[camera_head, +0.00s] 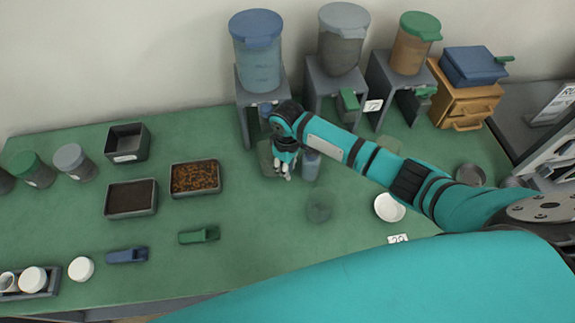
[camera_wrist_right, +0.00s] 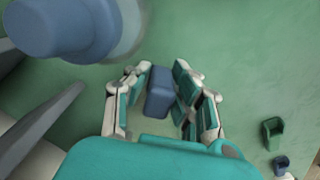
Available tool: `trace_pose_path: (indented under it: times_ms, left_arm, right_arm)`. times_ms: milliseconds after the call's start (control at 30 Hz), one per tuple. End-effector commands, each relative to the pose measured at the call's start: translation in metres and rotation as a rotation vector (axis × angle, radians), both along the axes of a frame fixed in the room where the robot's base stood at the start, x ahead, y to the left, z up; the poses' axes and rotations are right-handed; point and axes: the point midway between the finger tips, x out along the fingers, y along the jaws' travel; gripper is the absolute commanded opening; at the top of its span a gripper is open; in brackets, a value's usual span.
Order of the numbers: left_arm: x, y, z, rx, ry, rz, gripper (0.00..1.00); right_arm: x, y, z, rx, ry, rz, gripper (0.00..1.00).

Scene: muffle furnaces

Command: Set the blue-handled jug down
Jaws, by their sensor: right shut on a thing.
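My right gripper (camera_head: 284,172) is low in front of the left dispenser stand in the head view. In the right wrist view its fingers (camera_wrist_right: 160,92) are shut on the blue handle of the blue-handled jug (camera_wrist_right: 158,92). The jug's clear body is hard to make out against the green table in the wrist view. In the head view the arm and fingers hide much of the jug. I cannot tell whether its base touches the table. My left gripper is not in view.
The blue-lidded dispenser (camera_head: 257,60) stands on its grey stand (camera_head: 243,110) just behind. A clear round vessel (camera_head: 319,207) and a white bowl (camera_head: 390,207) are to the right. A tray of brown pieces (camera_head: 196,179) and a green scoop (camera_head: 199,236) are left.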

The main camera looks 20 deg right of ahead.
Motion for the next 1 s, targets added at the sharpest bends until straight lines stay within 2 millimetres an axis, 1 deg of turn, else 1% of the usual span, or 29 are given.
trace_pose_path:
  times_ms: [133, 400, 433, 600, 867, 967, 1000]
  left_arm:
    - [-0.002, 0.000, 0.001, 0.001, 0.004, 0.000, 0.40]
    - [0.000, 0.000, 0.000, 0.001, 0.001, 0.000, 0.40]
    - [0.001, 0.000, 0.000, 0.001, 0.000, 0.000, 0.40]
    - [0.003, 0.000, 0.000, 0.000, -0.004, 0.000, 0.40]
    - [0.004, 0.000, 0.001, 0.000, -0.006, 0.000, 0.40]
    - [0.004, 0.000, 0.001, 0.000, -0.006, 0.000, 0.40]
    - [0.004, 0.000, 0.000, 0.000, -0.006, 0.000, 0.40]
  right_arm:
    - [0.000, 0.000, -0.004, -0.001, -0.001, 0.001, 0.00]
    - [0.000, 0.000, -0.008, -0.001, -0.001, 0.000, 0.00]
    - [0.000, 0.000, -0.008, -0.001, -0.001, 0.000, 0.24]
    - [0.000, 0.000, -0.007, -0.001, -0.001, 0.000, 0.45]
    - [0.000, 0.000, -0.006, -0.001, -0.001, 0.000, 0.45]
    - [0.000, 0.000, 0.000, 0.000, -0.001, 0.000, 0.45]
    - [0.001, 0.000, 0.005, 0.000, -0.004, 0.000, 0.45]
